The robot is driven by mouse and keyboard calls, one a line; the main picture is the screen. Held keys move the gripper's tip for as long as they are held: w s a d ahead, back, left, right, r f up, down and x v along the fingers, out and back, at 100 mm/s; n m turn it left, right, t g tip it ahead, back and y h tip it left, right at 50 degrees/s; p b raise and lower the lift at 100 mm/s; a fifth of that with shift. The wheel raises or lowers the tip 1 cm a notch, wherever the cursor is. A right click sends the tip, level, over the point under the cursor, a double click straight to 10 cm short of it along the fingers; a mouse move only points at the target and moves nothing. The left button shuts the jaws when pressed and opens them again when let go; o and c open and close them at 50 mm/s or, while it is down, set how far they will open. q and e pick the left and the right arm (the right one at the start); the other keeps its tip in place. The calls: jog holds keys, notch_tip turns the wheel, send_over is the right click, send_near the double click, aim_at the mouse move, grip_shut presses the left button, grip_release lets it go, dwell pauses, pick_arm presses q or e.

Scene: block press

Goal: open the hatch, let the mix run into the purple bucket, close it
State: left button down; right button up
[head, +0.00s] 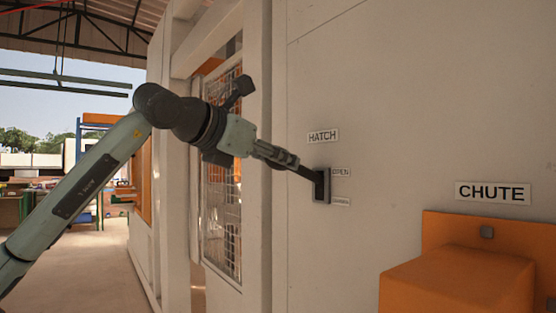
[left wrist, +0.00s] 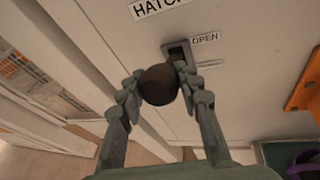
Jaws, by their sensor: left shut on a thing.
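The hatch lever (head: 308,173) sticks out of a dark slotted plate (head: 322,196) on the pale wall, under the HATCH label (head: 323,136). Small labels stand beside the plate's top and bottom; the upper one reads OPEN (left wrist: 206,38) in the left wrist view. My left gripper (head: 288,160) is shut on the lever's dark round knob (left wrist: 160,86), with a finger on each side. The lever seems to enter the slot near its upper half. Part of a purple bucket (left wrist: 305,165) shows in the left wrist view's lower right corner. My right gripper is not in view.
An orange chute housing (head: 455,283) juts from the wall at the lower right, under the CHUTE label (head: 492,193). A mesh door panel (head: 222,225) stands left of the lever. Open floor (head: 90,280) lies farther left.

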pick_arm(q)
jog(key=c, duration=1.1)
grip_release()
jog(key=shift+s+a+r, duration=0.1)
jog(key=shift+a+r, duration=0.1)
jog(key=shift+r, duration=0.2)
jog(key=shift+o, duration=0.3)
jog(key=shift+f, duration=0.2)
jog(key=v, duration=1.2)
jog(key=shift+f, duration=0.15)
